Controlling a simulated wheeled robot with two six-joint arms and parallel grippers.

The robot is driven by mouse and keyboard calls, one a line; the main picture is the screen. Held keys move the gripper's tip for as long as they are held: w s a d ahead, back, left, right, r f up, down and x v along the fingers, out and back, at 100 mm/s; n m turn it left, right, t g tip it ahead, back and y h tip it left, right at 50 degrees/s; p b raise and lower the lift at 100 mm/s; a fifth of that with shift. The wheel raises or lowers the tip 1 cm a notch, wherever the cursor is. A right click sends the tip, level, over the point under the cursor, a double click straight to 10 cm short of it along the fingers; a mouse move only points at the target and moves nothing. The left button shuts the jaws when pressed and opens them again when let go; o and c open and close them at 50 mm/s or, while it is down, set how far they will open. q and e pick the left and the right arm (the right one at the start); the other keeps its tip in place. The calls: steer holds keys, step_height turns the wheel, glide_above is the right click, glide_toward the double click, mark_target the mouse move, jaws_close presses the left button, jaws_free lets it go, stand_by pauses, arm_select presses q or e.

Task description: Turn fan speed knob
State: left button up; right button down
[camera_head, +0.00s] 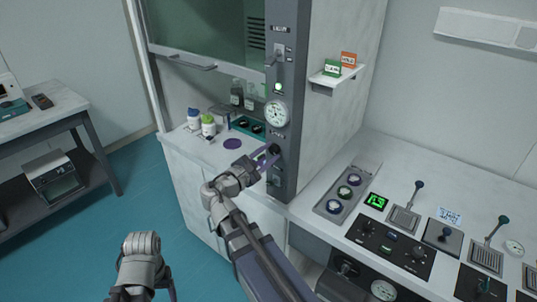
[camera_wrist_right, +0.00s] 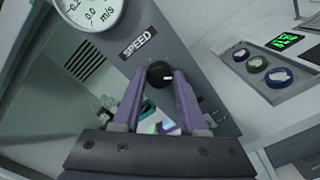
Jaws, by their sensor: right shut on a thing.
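The fan speed knob (camera_wrist_right: 159,75) is a round black knob with a white mark, under the "SPEED" label on the grey column of the fume hood. In the head view the knob (camera_head: 274,149) sits below the round dial gauge (camera_head: 276,113). My right gripper (camera_wrist_right: 160,88) has its two purple fingers on either side of the knob and is shut on it. In the head view my right gripper (camera_head: 268,158) reaches the column from the lower left and partly covers it. My left gripper (camera_head: 146,290) is low at the bottom edge, its fingers mostly cut off.
A switch (camera_head: 279,52) and a lit green lamp (camera_head: 277,88) are higher on the column. Bottles (camera_head: 208,126) stand in the hood at left.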

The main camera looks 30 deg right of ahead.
steer(key=shift+c, duration=2.2)
jaws_free()
steer(key=v, duration=0.8)
steer(key=s+a+f+m+g+y, duration=0.2)
steer(key=a+f+m+y, duration=0.15)
steer(key=f, duration=0.55)
steer(key=s+a+f+m+g+y, duration=0.2)
steer(key=s+a+f+y, duration=0.3)
steer(key=a, duration=0.4)
steer(key=s+a+f+m+g+y, duration=0.3)
steer(key=s+a+f+m+y, duration=0.1)
steer(key=a+f+y, duration=0.3)
steer(key=shift+s+a+f, duration=0.3)
steer(key=shift+s+a, duration=0.45)
steer(key=shift+a, duration=0.4)
